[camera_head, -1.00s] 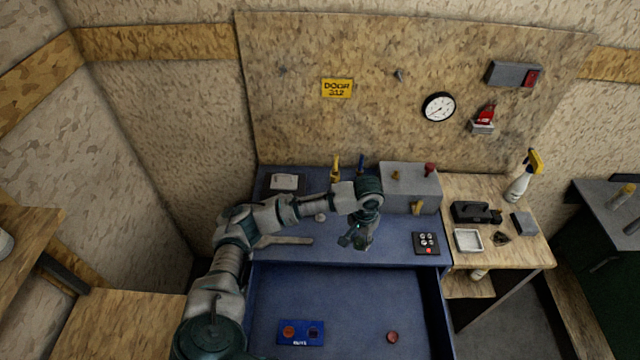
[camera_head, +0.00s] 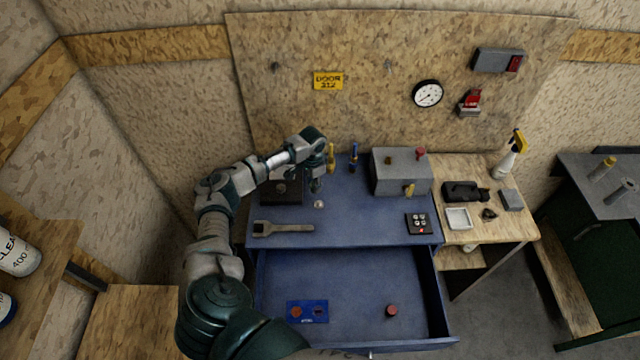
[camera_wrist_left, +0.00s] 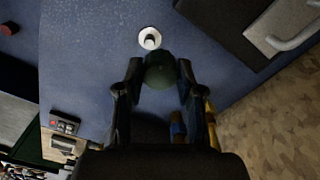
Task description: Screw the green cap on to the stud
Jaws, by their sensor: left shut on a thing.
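The dark green cap (camera_wrist_left: 160,70) is pinched between the fingertips of my left gripper (camera_wrist_left: 154,78) in the left wrist view. My right gripper is not in view.
A wrench (camera_head: 283,229) lies left of the stud. A dark panel with a handle (camera_head: 270,189) is beside the gripper. Yellow (camera_head: 331,158) and blue (camera_head: 354,158) upright items stand behind. A grey box (camera_head: 398,176) is to the right. The front drawer (camera_head: 350,285) is open.

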